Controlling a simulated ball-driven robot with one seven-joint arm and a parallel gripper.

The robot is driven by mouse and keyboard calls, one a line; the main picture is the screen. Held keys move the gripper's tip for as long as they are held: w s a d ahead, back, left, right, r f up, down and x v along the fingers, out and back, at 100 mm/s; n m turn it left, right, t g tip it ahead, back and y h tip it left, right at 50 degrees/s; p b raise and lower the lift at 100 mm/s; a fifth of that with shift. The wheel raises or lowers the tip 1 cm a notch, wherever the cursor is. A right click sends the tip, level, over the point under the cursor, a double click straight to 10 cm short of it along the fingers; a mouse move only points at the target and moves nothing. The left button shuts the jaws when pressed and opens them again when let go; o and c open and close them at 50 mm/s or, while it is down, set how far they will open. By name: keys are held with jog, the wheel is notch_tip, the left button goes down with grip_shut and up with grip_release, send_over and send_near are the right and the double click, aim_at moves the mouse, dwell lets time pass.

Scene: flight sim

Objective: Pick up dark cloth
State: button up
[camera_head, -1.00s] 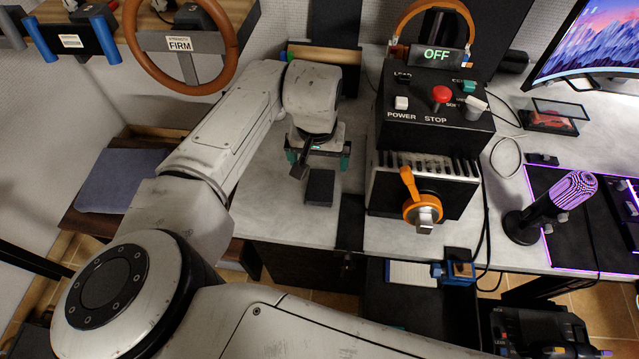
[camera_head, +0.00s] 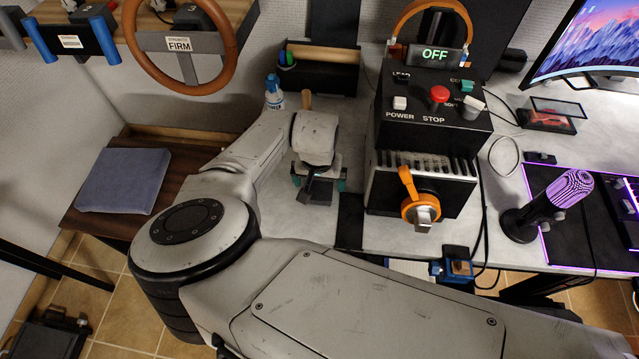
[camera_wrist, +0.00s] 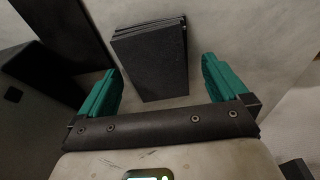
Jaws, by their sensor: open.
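The dark cloth (camera_wrist: 152,62) is a black folded stack lying flat on the pale worktop. In the wrist view it lies between and partly beyond my two teal fingers, with clear space on both sides. In the head view only part of the dark cloth (camera_head: 319,198) shows, close below my gripper (camera_head: 318,181), whose wrist hides the rest. My gripper is open and empty, above the cloth. I cannot tell the exact height between them.
A black control box (camera_head: 428,118) with an orange lever stands right of the gripper. A dark strip (camera_head: 351,222) lies between. A blue-and-white bottle (camera_head: 274,95) and an organizer (camera_head: 320,75) stand behind the arm. A blue-grey cushion (camera_head: 123,181) lies at left.

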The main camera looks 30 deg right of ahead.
jog(key=c, duration=1.1)
